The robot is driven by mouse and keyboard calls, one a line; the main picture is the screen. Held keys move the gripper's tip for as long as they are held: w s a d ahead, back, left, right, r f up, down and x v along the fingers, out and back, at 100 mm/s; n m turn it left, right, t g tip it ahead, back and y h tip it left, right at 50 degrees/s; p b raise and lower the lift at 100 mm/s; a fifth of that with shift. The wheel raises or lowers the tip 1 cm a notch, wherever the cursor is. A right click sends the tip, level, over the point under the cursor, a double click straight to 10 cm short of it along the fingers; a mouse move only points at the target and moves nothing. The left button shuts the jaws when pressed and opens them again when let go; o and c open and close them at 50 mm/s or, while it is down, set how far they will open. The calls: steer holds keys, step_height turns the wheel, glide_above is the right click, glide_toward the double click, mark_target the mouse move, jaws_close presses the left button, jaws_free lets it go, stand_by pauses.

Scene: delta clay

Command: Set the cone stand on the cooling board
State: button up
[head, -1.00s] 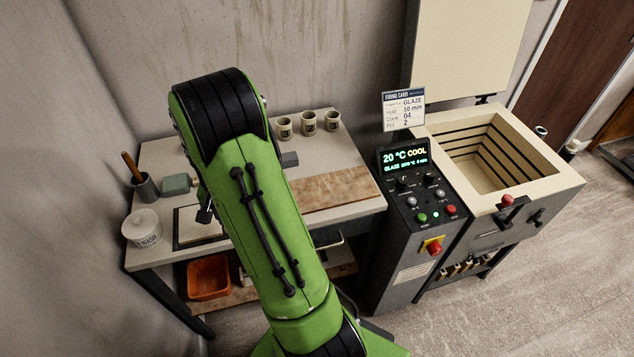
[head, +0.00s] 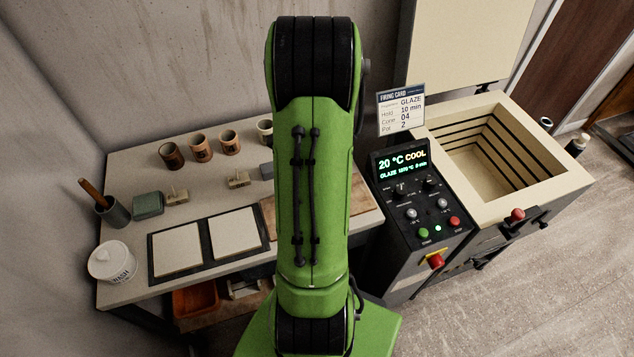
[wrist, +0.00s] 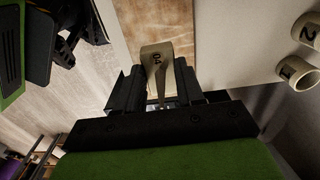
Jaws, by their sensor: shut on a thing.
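My gripper shows in the wrist view (wrist: 158,82), shut on the cone stand (wrist: 157,58), a small beige piece marked 04. The cooling board, a brown wooden slab (head: 364,194), lies on the right part of the table in the head view, partly hidden behind my arm. It also shows in the wrist view (wrist: 160,14), beyond the held stand. The stand overlaps the board in that picture; I cannot tell its height or whether it touches. In the head view my arm hides the gripper and the stand.
Two more small stands (head: 177,196) (head: 238,180), several cups (head: 202,148), two pale tiles (head: 178,250) (head: 235,232) and a wash jar (head: 112,262) occupy the table. Numbered cups (wrist: 297,73) show in the wrist view. The kiln (head: 480,165) and its control panel stand right of the table.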

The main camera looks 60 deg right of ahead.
step_height(320, 180, down, 10)
steer(key=shift+s+r+b, duration=0.1)
steer(key=shift+b, duration=1)
steer(key=shift+a, duration=0.1)
steer(key=o, duration=1.1)
steer(key=shift+c, duration=0.2)
step_height(320, 180, up, 12)
steer(key=p, duration=0.2)
steer(key=shift+r+p, duration=0.1)
steer(key=shift+p, duration=0.25)
steer(key=shift+a, duration=0.1)
